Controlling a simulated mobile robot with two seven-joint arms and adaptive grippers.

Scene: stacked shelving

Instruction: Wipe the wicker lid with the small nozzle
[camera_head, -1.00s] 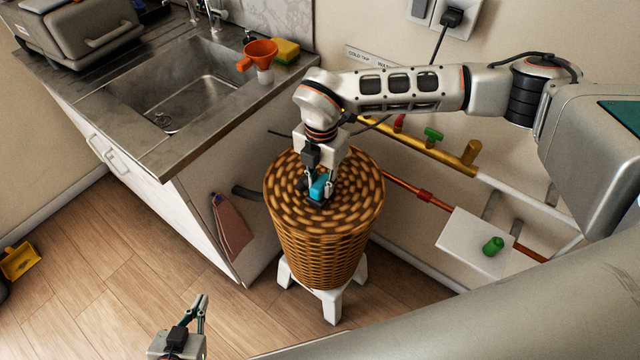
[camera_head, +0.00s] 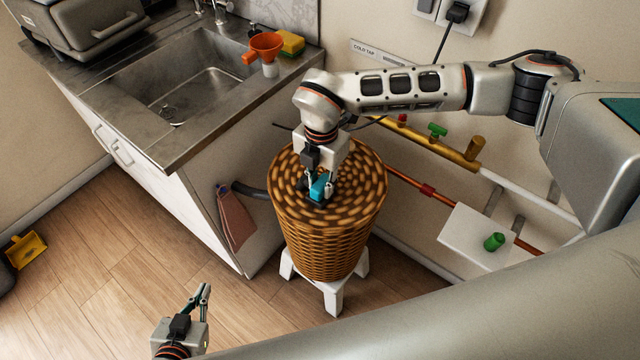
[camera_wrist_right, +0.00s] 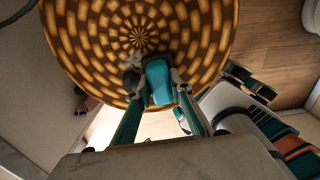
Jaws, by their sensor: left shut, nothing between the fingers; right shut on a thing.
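The wicker lid (camera_head: 361,184) is the round, brown woven top of a wicker basket (camera_head: 322,245); it also fills the upper part of the right wrist view (camera_wrist_right: 90,45). My right gripper (camera_head: 319,184) is over the lid, shut on the small nozzle (camera_wrist_right: 158,80), a teal-blue piece with a dark part at its side. The nozzle (camera_head: 319,187) is low at the lid, near and left of its centre; whether it touches the weave is hard to tell. My left gripper (camera_head: 205,289) is shut and empty, low over the floor at the front left.
The basket stands on a white stool (camera_head: 331,295) beside the sink cabinet (camera_head: 215,200). A pink cloth (camera_head: 236,218) hangs on the cabinet side. Pipes with valves (camera_head: 437,130) run along the wall at right. An orange funnel (camera_head: 265,46) and a sponge (camera_head: 291,43) are on the counter.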

